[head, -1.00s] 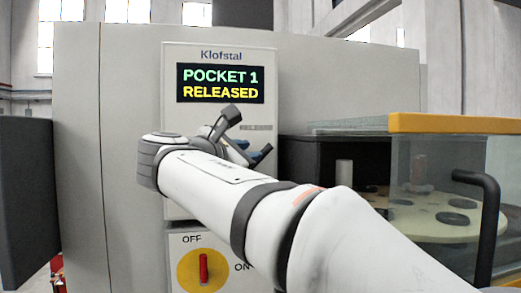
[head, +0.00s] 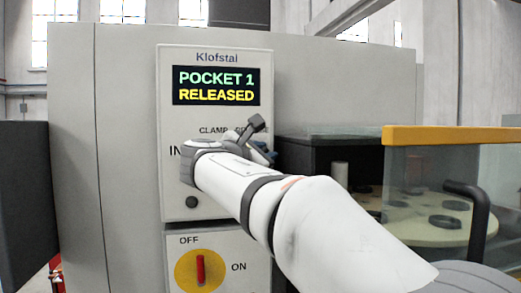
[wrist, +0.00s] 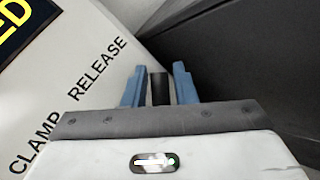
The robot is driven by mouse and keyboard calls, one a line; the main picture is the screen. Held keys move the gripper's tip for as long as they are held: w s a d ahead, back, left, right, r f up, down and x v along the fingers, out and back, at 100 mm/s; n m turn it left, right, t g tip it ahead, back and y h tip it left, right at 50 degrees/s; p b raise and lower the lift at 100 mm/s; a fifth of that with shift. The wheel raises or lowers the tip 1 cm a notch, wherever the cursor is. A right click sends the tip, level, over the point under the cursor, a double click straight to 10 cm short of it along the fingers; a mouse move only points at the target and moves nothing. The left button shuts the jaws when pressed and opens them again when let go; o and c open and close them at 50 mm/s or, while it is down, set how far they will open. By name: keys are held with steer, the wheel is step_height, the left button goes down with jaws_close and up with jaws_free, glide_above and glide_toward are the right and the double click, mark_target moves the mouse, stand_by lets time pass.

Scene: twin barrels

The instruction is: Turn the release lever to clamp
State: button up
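The release lever (wrist: 160,90) shows in the wrist view as a short dark bar between the two blue fingers of my gripper (wrist: 158,72). The fingers stand open on either side of it, with a narrow gap visible on each side. The lever's base is hidden behind my gripper body. The panel (head: 170,125) carries the label CLAMP RELEASE, which runs along the left of the fingers in the wrist view. Its display (head: 216,86) reads POCKET 1 RELEASED. In the head view my arm hides the lever, and my gripper (head: 264,155) is mostly covered.
Below the panel is a red rotary switch (head: 200,268) on a yellow disc, marked OFF and ON. A dark round button (head: 192,202) sits on the panel. On the right are a glass guard with a yellow top rail (head: 450,135), a black handle (head: 478,215) and a pocketed turntable (head: 400,232).

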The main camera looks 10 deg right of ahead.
steer(key=shift+c, duration=0.6)
jaws_close()
